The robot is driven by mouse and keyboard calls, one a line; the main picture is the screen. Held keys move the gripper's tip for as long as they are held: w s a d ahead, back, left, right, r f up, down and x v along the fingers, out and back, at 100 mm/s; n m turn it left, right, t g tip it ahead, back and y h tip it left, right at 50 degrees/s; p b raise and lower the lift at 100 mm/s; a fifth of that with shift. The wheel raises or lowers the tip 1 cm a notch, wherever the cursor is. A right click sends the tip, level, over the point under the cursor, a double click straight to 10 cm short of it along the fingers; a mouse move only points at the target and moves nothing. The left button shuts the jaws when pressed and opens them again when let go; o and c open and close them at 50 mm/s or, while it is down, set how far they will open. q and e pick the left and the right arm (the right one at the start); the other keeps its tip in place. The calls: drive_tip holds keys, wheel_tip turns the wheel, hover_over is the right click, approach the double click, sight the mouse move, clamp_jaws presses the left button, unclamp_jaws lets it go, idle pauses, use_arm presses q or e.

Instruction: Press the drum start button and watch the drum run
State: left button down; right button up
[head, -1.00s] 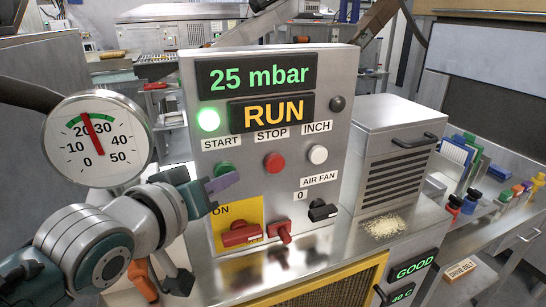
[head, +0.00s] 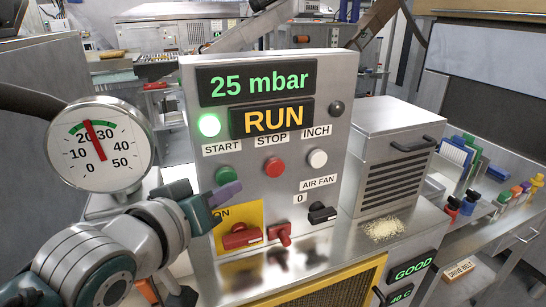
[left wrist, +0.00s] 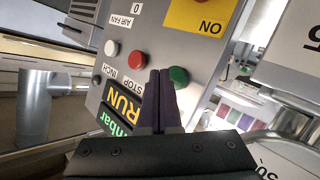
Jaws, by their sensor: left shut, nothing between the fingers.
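The control panel (head: 345,150) stands upright on the steel bench. Its displays read 25 mbar and RUN (head: 272,117), and a green lamp (head: 209,125) glows at the left. The green START button (head: 225,175) sits below its label; it also shows in the left wrist view (left wrist: 179,76). The red STOP button (head: 274,167) and white INCH button (head: 317,158) are to its right. My left gripper (head: 228,194) is shut and empty, its purple fingertips just below START in the head view. In the left wrist view the fingertips (left wrist: 160,75) appear beside START; whether they touch it I cannot tell.
A round gauge (head: 97,145) stands left of the panel, its needle near 25. Red switches (head: 241,236) and a black AIR FAN knob (head: 321,213) sit low on the panel. A louvred steel box (head: 393,155) and loose pale crumbs (head: 383,229) are at the right.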

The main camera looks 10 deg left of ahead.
use_arm(q)
drive_tip(key=shift+s+d+p, duration=0.6)
drive_tip(key=shift+s+d, duration=0.1)
drive_tip(key=shift+s, duration=0.35)
drive_tip(key=shift+s+d+p, duration=0.55)
drive_tip(key=shift+s+d, duration=0.15)
drive_tip(key=shift+s, duration=0.35)
drive_tip(key=s+a+r+m+g+p, duration=0.2)
drive_tip(key=s+r+g+p, duration=0.1)
drive_tip(key=s, duration=0.5)
drive_tip(key=s+a+r+m+g+y+p, duration=0.1)
drive_tip(key=s+r+g+p, duration=0.2)
drive_tip(key=s, duration=0.4)
drive_tip(key=s+a+r+m+g+y+p, duration=0.1)
drive_tip(key=s+a+r+m+g+p, duration=0.1)
drive_tip(key=s, duration=0.6)
drive_tip(key=g+p, duration=0.1)
drive_tip(key=g, duration=0.1)
drive_tip(key=shift+s+a+r+m+g, duration=0.3)
drive_tip(key=shift+s+a+r+g, duration=0.05)
drive_tip(key=shift+r+g, duration=0.05)
drive_tip(key=shift+a, duration=0.1)
idle(1.4)
